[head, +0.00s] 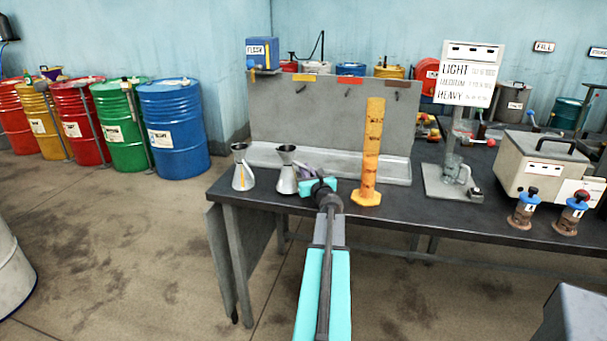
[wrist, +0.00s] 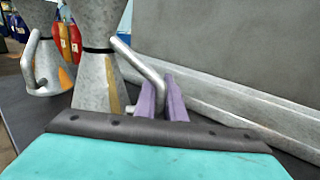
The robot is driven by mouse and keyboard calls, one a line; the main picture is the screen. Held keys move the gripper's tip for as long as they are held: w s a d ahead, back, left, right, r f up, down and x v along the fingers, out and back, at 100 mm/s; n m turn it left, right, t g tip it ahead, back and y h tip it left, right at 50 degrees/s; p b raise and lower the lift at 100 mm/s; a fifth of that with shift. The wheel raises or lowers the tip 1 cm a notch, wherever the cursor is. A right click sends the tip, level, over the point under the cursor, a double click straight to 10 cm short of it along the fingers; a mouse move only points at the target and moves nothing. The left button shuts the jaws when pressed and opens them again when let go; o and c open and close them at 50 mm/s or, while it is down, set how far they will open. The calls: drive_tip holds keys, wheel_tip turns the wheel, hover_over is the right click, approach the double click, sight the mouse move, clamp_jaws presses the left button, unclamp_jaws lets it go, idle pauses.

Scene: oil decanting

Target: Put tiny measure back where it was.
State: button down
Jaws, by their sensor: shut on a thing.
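Two grey metal measures with funnel tops and side handles are at the left end of the dark bench. The right one (head: 287,172) is at my gripper (head: 304,171). In the wrist view, the purple fingers (wrist: 162,98) are shut on the handle of this measure (wrist: 97,65). It looks upright, at or just above the bench top; its base is partly hidden. The other measure (head: 242,168) stands to its left, apart from it, and also shows in the wrist view (wrist: 45,63). I cannot read which one is marked tiny.
A tall orange graduated cylinder (head: 372,150) stands close to the right of my gripper. A grey backboard with a trough (head: 330,120) runs behind. Further right are a stand with a sign (head: 467,75), a grey box device (head: 540,165) and two blue-topped bottles (head: 524,208).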

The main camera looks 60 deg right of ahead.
drive_tip(key=shift+f, duration=0.45)
drive_tip(key=shift+f, duration=0.15)
drive_tip(key=c, duration=1.8)
unclamp_jaws()
drive_tip(key=shift+c, duration=0.2)
drive_tip(key=shift+r, duration=0.2)
drive_tip(key=shift+b+v, duration=0.35)
drive_tip(key=shift+v, duration=1.4)
drive_tip(key=shift+b+v, duration=0.7)
drive_tip(key=shift+v, duration=3.55)
